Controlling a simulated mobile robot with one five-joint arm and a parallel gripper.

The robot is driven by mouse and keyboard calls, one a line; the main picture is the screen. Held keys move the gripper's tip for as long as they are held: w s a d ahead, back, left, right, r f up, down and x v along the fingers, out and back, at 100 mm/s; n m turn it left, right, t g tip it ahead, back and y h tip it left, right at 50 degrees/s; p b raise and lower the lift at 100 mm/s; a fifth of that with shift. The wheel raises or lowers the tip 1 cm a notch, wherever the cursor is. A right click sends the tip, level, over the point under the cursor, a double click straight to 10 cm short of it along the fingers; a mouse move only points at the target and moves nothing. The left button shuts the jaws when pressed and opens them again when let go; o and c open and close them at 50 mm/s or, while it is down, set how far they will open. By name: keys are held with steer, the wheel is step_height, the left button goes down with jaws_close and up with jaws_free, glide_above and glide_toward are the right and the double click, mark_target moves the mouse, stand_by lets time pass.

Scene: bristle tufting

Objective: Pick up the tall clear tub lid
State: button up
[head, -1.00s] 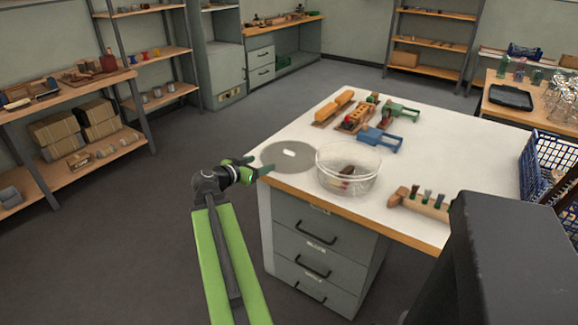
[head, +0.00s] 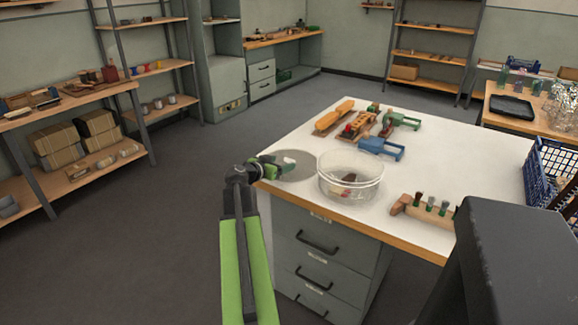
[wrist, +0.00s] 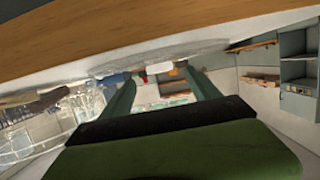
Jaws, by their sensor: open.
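The clear lid (head: 301,164) is a thin grey-looking disc lying flat at the near left corner of the white table. In the wrist view the lid (wrist: 195,52) shows nearly edge-on as a pale strip with a small white tab. My gripper (head: 284,168) is at the lid's left side, by the table edge, and partly covers it. In the wrist view my two green fingers (wrist: 160,82) are spread apart, with the tab seen between them. Nothing is gripped. Whether the fingers touch the lid is unclear.
A clear round tub (head: 350,190) with small items inside stands just right of the lid. A wooden block with bristle tufts (head: 425,208) lies further right. A blue clamp (head: 380,147) and wooden tools lie behind. A blue crate (head: 553,170) is at the right.

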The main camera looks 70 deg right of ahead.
mark_target(289, 159)
steer(key=b+x, duration=0.1)
steer(key=x, duration=0.3)
steer(key=shift+d, duration=0.25)
steer(key=c, duration=1.4)
steer(key=shift+r, duration=0.1)
